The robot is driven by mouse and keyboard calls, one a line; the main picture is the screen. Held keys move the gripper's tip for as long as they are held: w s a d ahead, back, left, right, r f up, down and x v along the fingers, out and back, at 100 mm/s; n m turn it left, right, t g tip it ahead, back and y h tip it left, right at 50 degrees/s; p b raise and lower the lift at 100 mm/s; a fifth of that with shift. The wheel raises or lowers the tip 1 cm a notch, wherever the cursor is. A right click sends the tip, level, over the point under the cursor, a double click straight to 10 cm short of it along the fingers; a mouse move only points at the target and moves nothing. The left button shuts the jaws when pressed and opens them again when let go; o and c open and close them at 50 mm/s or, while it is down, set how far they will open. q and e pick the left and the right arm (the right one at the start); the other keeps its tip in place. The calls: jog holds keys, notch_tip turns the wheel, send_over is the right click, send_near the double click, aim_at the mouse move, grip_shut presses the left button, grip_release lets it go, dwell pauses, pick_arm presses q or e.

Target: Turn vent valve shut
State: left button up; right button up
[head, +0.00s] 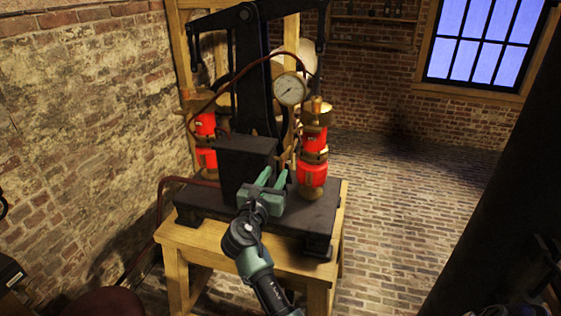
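A black iron pump (246,80) with two red and brass cylinders stands on a wooden stand. The right cylinder (312,172) and the left cylinder (206,155) flank its dark central block (243,158). A round pressure gauge (289,89) is mounted on the front. I cannot make out the vent valve for certain; it may be hidden by my gripper. My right gripper (272,176) is in front of the block, above the black base plate. Its two green fingers are apart, with nothing visible between them. I cannot tell whether they touch the pump. My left gripper is not in view.
The wooden stand (210,240) carries the pump's black base (315,215). A reddish hose (165,205) runs down its left side near the brick wall (75,110). A dark column (490,170) is at the right. The brick floor (410,190) between is clear.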

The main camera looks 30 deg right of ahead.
aim_at(281, 163)
jog(key=p+x, duration=0.1)
jog(key=x, duration=0.5)
jog(key=shift+w+f, duration=0.1)
jog(key=shift+w, duration=0.05)
grip_shut()
